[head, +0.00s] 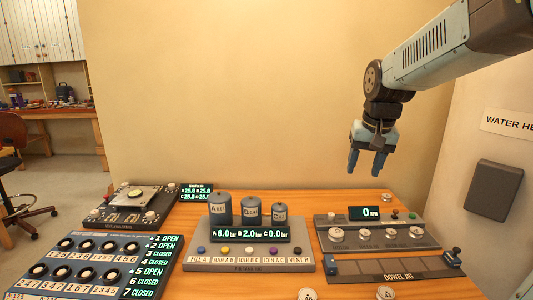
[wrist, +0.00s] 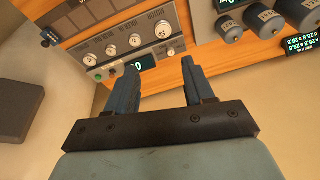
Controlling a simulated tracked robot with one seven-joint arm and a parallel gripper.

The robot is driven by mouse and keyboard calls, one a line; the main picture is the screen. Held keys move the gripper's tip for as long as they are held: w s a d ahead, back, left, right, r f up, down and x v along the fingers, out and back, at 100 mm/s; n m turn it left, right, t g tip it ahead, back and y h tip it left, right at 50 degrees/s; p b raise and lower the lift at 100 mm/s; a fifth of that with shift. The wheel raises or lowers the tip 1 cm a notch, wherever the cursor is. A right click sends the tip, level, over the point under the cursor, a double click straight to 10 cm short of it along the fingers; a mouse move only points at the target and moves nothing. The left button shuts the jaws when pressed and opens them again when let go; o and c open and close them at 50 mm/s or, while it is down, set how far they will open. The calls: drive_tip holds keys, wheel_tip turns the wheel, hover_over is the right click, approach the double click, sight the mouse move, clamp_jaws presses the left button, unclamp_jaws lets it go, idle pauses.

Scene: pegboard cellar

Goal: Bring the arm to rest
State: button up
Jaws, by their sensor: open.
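My gripper (head: 367,163) hangs in the air above the right part of the wooden table, in front of the plain wall. Its two blue-grey fingers point down and are apart, with nothing between them. In the wrist view my gripper (wrist: 160,75) also shows open and empty, over the knob panel. My arm comes in from the upper right in the head view.
Below my gripper are the knob panel (head: 345,243) and the dowel jig (head: 345,270). The air rig (head: 250,262) with canisters (head: 220,209) stands mid-table. A switch panel (head: 85,278) is at left. A grey wall box (head: 497,190) is at right.

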drive_tip(key=s+n+t, duration=0.2)
drive_tip(key=s, duration=1.5)
drive_tip(key=shift+s+f+t, duration=0.25)
drive_tip(key=shift+t, duration=0.05)
drive_tip(key=shift+a, duration=0.1)
drive_tip(key=shift+c, duration=0.4)
idle(0.3)
